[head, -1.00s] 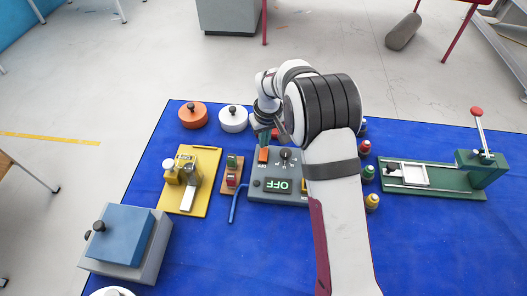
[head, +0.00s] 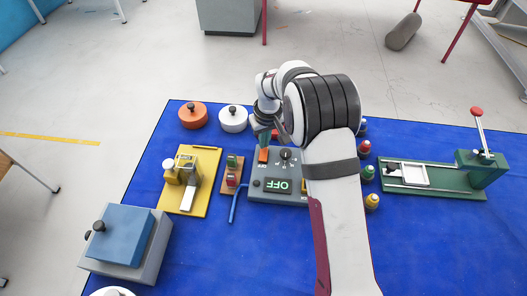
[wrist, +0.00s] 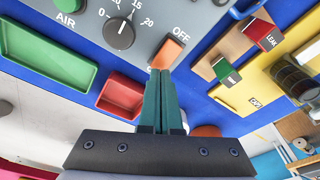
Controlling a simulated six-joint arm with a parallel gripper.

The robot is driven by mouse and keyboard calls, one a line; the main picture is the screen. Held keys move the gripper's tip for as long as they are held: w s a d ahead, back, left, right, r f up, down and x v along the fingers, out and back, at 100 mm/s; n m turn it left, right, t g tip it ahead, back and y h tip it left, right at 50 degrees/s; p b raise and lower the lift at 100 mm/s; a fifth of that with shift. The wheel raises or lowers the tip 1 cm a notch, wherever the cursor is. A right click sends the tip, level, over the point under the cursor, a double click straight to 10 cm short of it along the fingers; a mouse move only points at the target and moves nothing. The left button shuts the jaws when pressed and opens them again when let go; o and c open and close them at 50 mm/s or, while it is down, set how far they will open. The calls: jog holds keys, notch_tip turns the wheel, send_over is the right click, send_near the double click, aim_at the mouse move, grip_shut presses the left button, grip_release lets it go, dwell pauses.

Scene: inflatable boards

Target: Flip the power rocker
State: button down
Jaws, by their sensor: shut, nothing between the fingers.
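The power rocker is an orange switch (head: 263,155) on the grey control panel (head: 262,197). It also shows in the wrist view (wrist: 168,52), beside the printed word OFF. The panel's green display (head: 279,186) reads OFF. My gripper (wrist: 160,74) is shut and empty, its teal fingers together. In the wrist view the fingertips are right at the rocker's near edge; I cannot tell whether they touch it. In the head view the gripper (head: 264,146) is at the rocker's far side. My arm hides the panel's right part.
A black dial (wrist: 119,32) sits beside the rocker. A red tray (wrist: 121,95) and a green tray (wrist: 45,55) lie close to the fingers. A wooden block with green and red switches (head: 232,175) and a yellow board (head: 205,165) stand left of the panel.

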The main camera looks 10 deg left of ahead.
aim_at(264, 150)
jog(key=shift+f, duration=0.75)
dwell(0.3)
jog(key=shift+r, duration=3.5)
jog(key=s+d+r+m, duration=0.4)
jog(key=s+d+r, duration=0.3)
jog(key=s+r, duration=0.25)
jog(key=s+d+m+g, duration=0.1)
jog(key=s+d+m, duration=0.1)
jog(key=s, duration=1.1)
jog(key=s+d+m+y, duration=0.1)
jog(key=s+d+m, duration=0.2)
jog(key=s, duration=0.9)
jog(key=m, duration=0.2)
jog(key=shift+s+d+r+m+g, duration=0.3)
jog(key=shift+s+d+r+g, duration=0.05)
jog(key=shift+s+r+g, duration=0.05)
